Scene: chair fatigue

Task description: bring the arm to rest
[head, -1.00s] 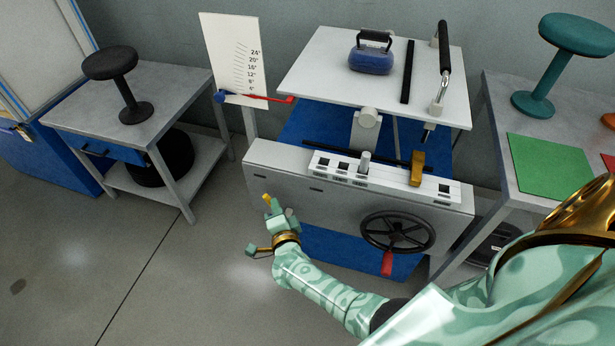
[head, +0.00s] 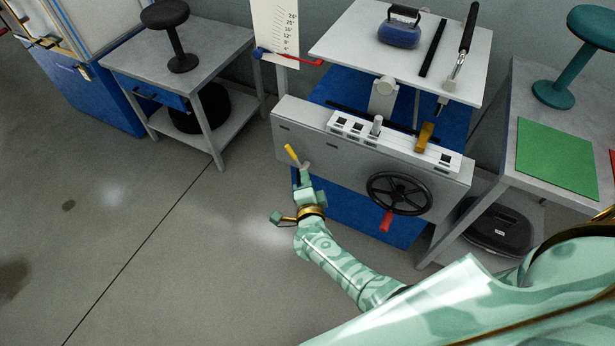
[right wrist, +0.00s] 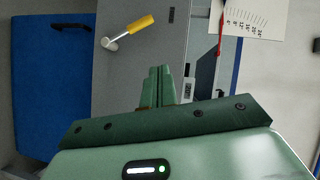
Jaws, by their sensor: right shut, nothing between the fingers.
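My right arm reaches in from the lower right in the head view. Its gripper (head: 302,177) is in front of the left part of the grey test machine (head: 330,160), close to a small lever with a yellow handle (head: 292,154). In the right wrist view, the two green fingers (right wrist: 158,86) are together with nothing between them. The lever's yellow handle (right wrist: 138,24) stands clear beyond the fingertips and to their left, apart from them. My left gripper is not in view.
The machine carries a black handwheel (head: 399,194) with a red grip and a white top plate (head: 350,38) bearing a blue weight (head: 399,32). Grey tables stand left (head: 215,48) and right (head: 528,125), each with a stool. Open floor (head: 170,270) lies left of my arm.

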